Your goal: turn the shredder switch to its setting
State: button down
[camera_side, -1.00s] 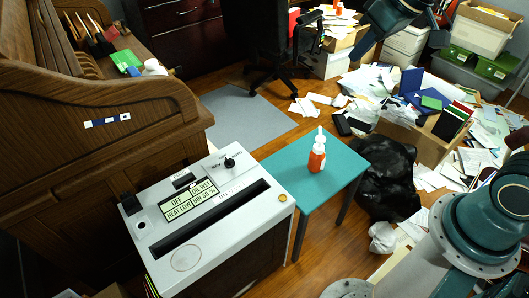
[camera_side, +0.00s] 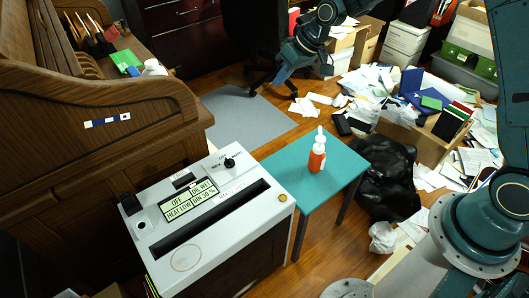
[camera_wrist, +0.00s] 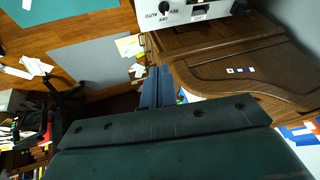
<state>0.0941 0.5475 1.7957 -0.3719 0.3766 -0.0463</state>
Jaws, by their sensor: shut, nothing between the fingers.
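The shredder (camera_side: 215,250) is a white-topped box at lower centre in the side view. Its switch (camera_side: 229,162) is a small black knob near the top's far edge, with small lettering around it. A label panel (camera_side: 190,201) reads OFF, OIL WET, HEAT LOW and BIN 30 %. In the wrist view, the shredder's edge shows at the top with the black switch (camera_wrist: 163,7) and the words AUTO and OFF. My gripper (camera_side: 256,90) is shut and empty, in the air beyond the shredder and apart from the switch. Its blue fingers also show in the wrist view (camera_wrist: 156,82).
A teal table (camera_side: 330,167) with an orange bottle (camera_side: 317,155) stands right of the shredder. A wooden roll-top desk (camera_side: 90,100) rises on the left. A black bag (camera_side: 390,180) and scattered papers fill the right. The air over the grey mat (camera_side: 245,125) is open.

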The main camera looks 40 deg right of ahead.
aim_at(229, 161)
jog(key=w+f+y, duration=0.1)
jog(key=w+f, duration=0.2)
jog(key=f, duration=0.8)
jog(key=w+a+f+y, duration=0.1)
jog(key=w+f, duration=0.2)
jog(key=f, duration=0.8)
jog(key=shift+a+m, duration=0.15)
jog(key=shift+m, duration=0.15)
jog(key=shift+w+a+f, duration=0.1)
jog(key=shift+w+f, duration=0.05)
jog(key=shift+w, duration=0.05)
jog(key=x, duration=0.9)
jog(key=shift+a+f, duration=0.25)
jog(key=shift+f, duration=0.1)
jog(key=a, duration=0.3)
jog(key=shift+r, duration=0.1)
jog(key=shift+a, duration=0.5)
